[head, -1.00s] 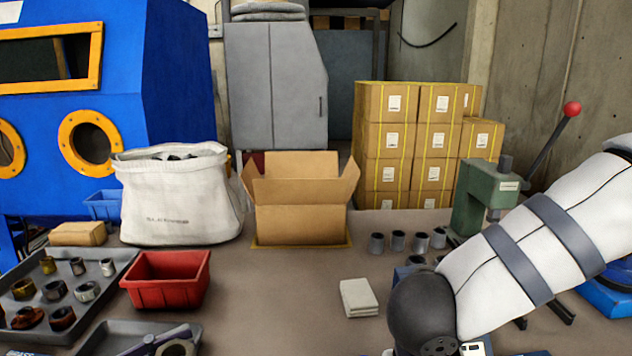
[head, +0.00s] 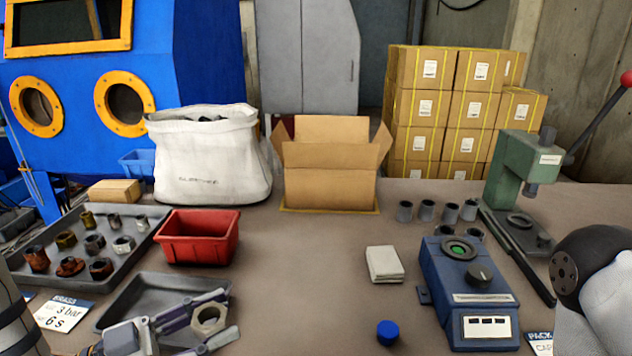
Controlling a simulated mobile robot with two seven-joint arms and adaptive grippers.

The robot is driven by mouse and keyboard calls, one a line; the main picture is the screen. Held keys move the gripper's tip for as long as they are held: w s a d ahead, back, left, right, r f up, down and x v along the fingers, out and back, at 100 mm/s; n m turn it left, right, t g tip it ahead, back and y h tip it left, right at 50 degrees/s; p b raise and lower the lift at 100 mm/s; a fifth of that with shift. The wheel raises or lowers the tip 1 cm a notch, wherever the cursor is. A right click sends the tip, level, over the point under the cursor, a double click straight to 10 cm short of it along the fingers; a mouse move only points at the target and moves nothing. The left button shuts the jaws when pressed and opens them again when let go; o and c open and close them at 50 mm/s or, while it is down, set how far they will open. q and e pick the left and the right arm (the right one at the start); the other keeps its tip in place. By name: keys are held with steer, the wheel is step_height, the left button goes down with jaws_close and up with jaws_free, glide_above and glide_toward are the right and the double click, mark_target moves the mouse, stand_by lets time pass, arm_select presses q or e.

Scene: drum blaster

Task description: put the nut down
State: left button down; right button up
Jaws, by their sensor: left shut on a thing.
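The nut (head: 197,325) is a pale brass-coloured hex ring at the lower left of the head view. My left gripper (head: 212,318) is shut on it, with one finger on either side. The gripper and nut are over the small empty-looking grey tray (head: 150,290). I cannot tell whether the nut touches the tray. My right gripper is out of view; only part of my right arm shows at the right edge.
A larger grey tray (head: 62,222) of rusty and clean fittings lies behind left, beside a red bin (head: 198,238). A blue device (head: 468,295), blue cap (head: 387,333), folded cloth (head: 384,264) and green press (head: 522,170) stand right. The middle table is clear.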

arm_select(q)
steer(key=d+r+m+g+h, duration=0.2)
steer(key=d+r+m+g, duration=0.15)
steer(key=d+g, duration=0.25)
steer(key=d+r+m+g+h, duration=0.2)
steer(key=d+r+m+g, duration=0.1)
steer(key=d+m+g, duration=0.25)
steer(key=w+d+f+m+g+y, duration=0.2)
steer(key=w+d+f+m+g, duration=0.25)
steer(key=g, duration=0.35)
steer(key=s+a+r+n+t+h, duration=0.1)
steer(key=s+a+r+n+t, duration=0.65)
steer(key=t, duration=0.55)
steer(key=w+d+r+n+t+y, duration=0.1)
steer(key=w+d+n+t+y, duration=0.2)
steer(key=w+d+n+t, duration=0.45)
steer(key=s+a+f, duration=0.2)
steer(key=a+f, duration=0.3)
steer(key=a, duration=0.3)
steer(key=s+a+f+m+g, duration=0.1)
steer(key=s+a+f, duration=0.1)
steer(key=a+f, duration=0.3)
steer(key=a, duration=0.3)
steer(key=shift+s+f, duration=0.25)
steer(key=shift+m, duration=0.25)
